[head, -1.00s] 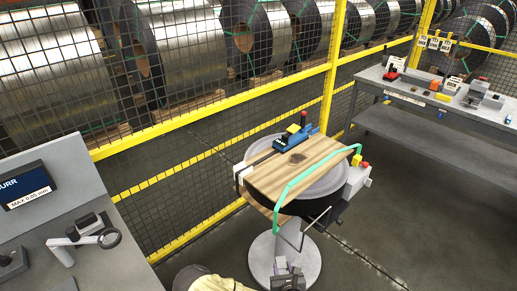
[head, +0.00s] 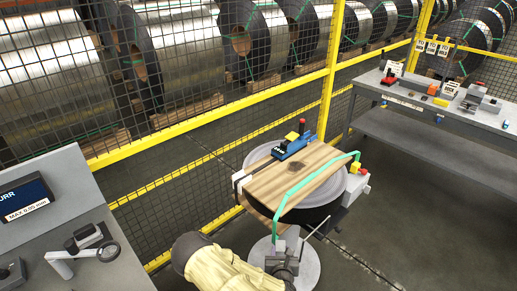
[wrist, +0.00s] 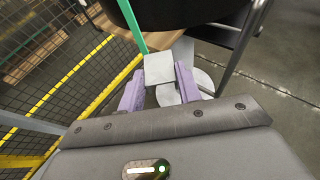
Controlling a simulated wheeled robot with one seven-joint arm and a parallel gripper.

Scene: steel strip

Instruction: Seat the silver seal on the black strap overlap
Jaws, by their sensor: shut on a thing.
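The silver seal (wrist: 158,68) shows in the wrist view as a small light grey piece between the two purple fingers. My gripper (wrist: 157,88) is shut on it. In the head view my gripper (head: 287,246) is in front of the round turntable, below its near edge, and the seal is too small to make out. A black strap (head: 239,182) shows at the left end of the wooden board, beside a white band. Its overlap cannot be made out clearly. My gripper is apart from it, lower and to the right.
A green strap (head: 289,196) crosses the board's (head: 268,187) near right side and hangs close to my gripper. A blue tool (head: 294,146) sits at the back of the board. A grey bench (head: 70,240) is at left, another (head: 440,110) at right. Yellow-framed mesh stands behind.

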